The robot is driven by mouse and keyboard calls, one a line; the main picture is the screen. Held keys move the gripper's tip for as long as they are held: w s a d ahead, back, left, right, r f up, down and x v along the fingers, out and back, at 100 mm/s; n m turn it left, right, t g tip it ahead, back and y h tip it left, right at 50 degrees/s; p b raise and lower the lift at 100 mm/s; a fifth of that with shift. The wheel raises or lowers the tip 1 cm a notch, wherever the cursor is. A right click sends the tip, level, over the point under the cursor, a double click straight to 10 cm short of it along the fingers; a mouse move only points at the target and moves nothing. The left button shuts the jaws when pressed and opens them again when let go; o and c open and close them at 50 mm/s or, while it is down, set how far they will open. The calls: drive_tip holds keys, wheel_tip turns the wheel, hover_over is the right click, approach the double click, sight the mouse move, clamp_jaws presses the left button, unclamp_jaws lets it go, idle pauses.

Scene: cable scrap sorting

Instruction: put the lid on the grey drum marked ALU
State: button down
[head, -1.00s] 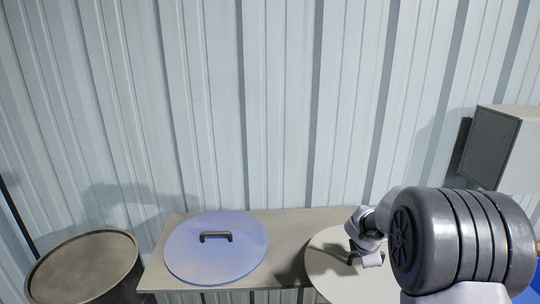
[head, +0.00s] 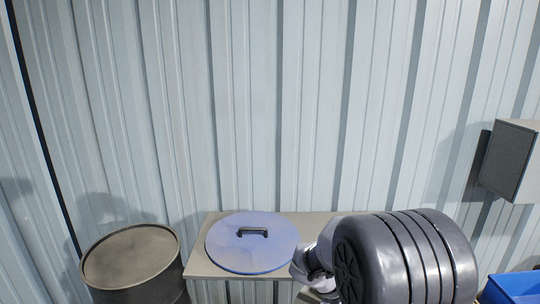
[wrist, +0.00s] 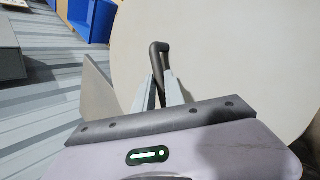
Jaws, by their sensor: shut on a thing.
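My gripper (head: 308,272) shows at the bottom, right of centre, in the head view, partly hidden by my own arm. In the wrist view my gripper (wrist: 160,86) is shut on the dark bar handle (wrist: 158,52) of a large pale grey-beige lid (wrist: 235,65). The lid fills much of the wrist view; in the head view it is almost wholly hidden behind my arm. A dark drum (head: 135,260) stands at the lower left with a brownish round top. No ALU marking is readable on it.
A blue lid (head: 252,250) with a dark handle lies on a beige bench (head: 203,262), just left of my gripper. A grey box (head: 510,160) is on the corrugated wall at right. A blue bin (head: 515,288) is at the lower right.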

drive_tip(key=s+a+f+m+g, duration=0.1)
drive_tip(key=s+a+m, duration=0.1)
drive_tip(key=a, duration=0.1)
drive_tip(key=s+a+f+m+g, duration=0.1)
drive_tip(key=s+a+m+g, duration=0.1)
drive_tip(key=s+m, duration=0.1)
drive_tip(key=s+a+f+m+g, duration=0.1)
drive_tip(key=s+a+m, duration=0.1)
drive_tip(key=s+a, duration=0.1)
drive_tip(key=shift+s+a+f+m+g, duration=0.15)
drive_tip(key=shift+a+f+m+g, duration=0.05)
drive_tip(key=shift+a+m+g, duration=0.1)
wheel_tip(320, 180, down, 26)
drive_tip(key=b, duration=2.6)
